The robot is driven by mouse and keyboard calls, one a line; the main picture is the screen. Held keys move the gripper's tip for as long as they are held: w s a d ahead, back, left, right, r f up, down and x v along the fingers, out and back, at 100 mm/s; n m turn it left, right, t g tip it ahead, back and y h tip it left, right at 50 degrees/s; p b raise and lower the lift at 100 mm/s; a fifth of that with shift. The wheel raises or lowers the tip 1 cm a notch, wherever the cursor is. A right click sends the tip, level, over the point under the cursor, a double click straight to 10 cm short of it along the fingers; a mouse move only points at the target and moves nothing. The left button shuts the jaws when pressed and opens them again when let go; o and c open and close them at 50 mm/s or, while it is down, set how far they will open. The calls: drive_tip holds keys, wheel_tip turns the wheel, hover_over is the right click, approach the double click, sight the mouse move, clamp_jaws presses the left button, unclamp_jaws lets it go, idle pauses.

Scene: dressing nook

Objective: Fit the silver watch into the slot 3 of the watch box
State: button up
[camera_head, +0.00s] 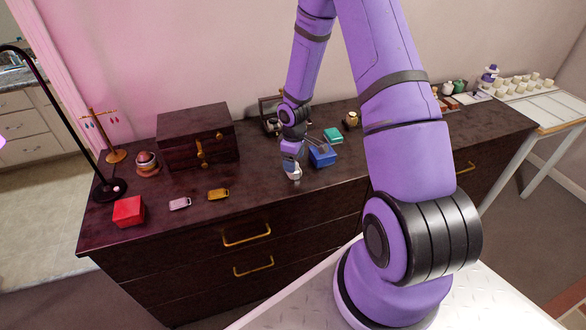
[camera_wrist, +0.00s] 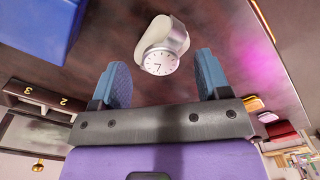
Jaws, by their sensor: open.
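The silver watch (camera_wrist: 160,62) has a white round dial and a pale, looped strap. It lies on the dark dresser top just ahead of my gripper (camera_wrist: 160,80), between the lines of the two open blue fingers and not clamped. In the head view the watch (camera_head: 295,174) shows just below my gripper, near the dresser's front. The watch box (camera_head: 269,101) stands open behind the gripper, partly hidden by my arm. In the wrist view the watch box (camera_wrist: 45,104) shows labels 2 and 3 on its edge; the inside of slot 3 cannot be seen clearly.
A blue box (camera_head: 321,156) stands close to the right of the gripper, with a teal box (camera_head: 333,135) behind it. Dresser space between gold tag and watch is clear.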

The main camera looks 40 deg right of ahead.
drive_tip(key=shift+f, duration=0.35)
drive_tip(key=shift+f, duration=0.25)
idle(0.4)
drive_tip(key=c, duration=1)
